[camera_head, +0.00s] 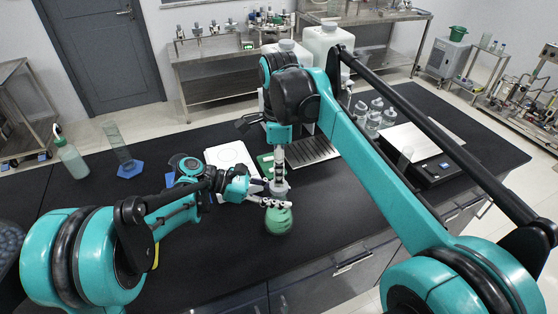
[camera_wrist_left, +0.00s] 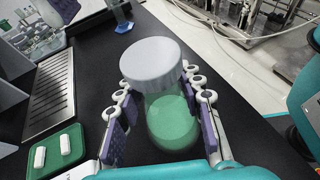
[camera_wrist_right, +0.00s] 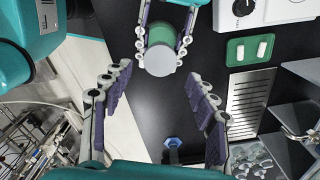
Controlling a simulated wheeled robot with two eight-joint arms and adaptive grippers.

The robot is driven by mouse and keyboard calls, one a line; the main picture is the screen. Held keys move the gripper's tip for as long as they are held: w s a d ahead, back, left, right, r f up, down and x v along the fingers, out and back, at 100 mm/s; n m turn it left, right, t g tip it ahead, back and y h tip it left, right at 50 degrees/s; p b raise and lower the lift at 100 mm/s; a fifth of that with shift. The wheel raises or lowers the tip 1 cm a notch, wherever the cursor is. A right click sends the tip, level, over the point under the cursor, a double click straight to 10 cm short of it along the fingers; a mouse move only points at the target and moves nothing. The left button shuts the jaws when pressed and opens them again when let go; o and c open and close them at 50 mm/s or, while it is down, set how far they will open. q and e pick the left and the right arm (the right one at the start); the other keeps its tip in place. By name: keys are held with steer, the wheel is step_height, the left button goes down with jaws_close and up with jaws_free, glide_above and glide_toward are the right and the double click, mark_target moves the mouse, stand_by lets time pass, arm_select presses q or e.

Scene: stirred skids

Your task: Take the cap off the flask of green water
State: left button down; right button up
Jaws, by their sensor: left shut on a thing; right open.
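The flask of green water (camera_head: 279,222) stands on the black bench, between the two arms. It is upright, with green liquid inside, also seen in the left wrist view (camera_wrist_left: 172,122). Its pale grey cap (camera_wrist_left: 150,62) sits on the neck. My left gripper (camera_head: 264,196) is shut on the flask's body from the side; its fingers flank the glass in the left wrist view. My right gripper (camera_wrist_right: 158,76) points down above the flask, open and empty; the cap (camera_wrist_right: 160,61) shows near its fingertips in the right wrist view, with no visible grip on it.
A green tray (camera_wrist_right: 233,57) with two white bars lies beside the flask. Behind are a white-topped plate device (camera_head: 231,154) and a slotted rack (camera_head: 322,151). Several glass flasks (camera_head: 373,117) stand back right. A blue-footed cylinder (camera_head: 121,150) and wash bottle (camera_head: 71,160) stand left.

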steer(key=shift+f, duration=2.7)
